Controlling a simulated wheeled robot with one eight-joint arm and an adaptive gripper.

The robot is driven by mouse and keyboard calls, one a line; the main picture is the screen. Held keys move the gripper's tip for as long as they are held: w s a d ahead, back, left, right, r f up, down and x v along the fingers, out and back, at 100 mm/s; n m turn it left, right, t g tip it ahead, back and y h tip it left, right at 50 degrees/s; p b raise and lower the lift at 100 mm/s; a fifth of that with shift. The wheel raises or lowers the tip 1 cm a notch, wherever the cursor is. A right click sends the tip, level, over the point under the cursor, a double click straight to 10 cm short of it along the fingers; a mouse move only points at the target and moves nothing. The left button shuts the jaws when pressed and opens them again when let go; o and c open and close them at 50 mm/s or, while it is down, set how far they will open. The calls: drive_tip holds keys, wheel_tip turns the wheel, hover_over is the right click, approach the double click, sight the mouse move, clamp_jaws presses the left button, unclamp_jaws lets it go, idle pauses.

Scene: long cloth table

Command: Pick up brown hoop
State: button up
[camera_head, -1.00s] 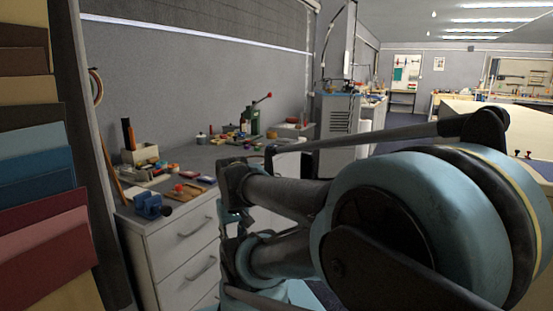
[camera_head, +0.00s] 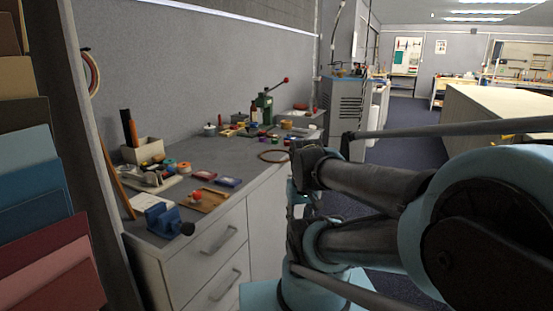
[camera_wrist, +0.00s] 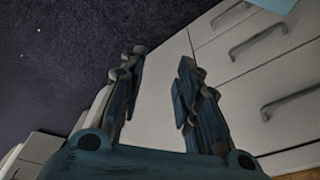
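Beyond the fingers are the white drawer fronts (camera_wrist: 225,70) and the dark floor. The hoop is not in the wrist view. In the head view my arm links hide most of the gripper, so its exact distance from the hoop cannot be told.
A blue vise (camera_head: 170,222), a wooden tray (camera_head: 208,199) and small coloured items crowd the counter's left part. Dark floor (camera_head: 400,160) is open at right.

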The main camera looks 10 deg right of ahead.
drive_tip(key=w+d+r+m+g, duration=0.1)
drive_tip(key=w+r+m, duration=0.5)
drive_tip(key=w+r, duration=1.1)
drive_tip(key=w+d+r+m+g, duration=0.1)
drive_tip(key=w+r+m, duration=0.25)
drive_tip(key=w, duration=0.75)
drive_tip(key=w+d+r+m, duration=0.1)
drive_tip(key=w+r+m, duration=0.25)
drive_tip(key=w, duration=0.75)
drive_tip(key=shift+n, duration=0.5)
drive_tip(key=shift+s+d+f, duration=0.1)
drive_tip(key=shift+f, duration=2.7)
drive_tip(key=shift+s+d+f, duration=0.1)
drive_tip(key=shift+s+f, duration=0.05)
drive_tip(key=shift+f, duration=2.65)
drive_tip(key=shift+s+d+f, duration=0.1)
drive_tip(key=shift+f, duration=2.7)
clamp_jaws()
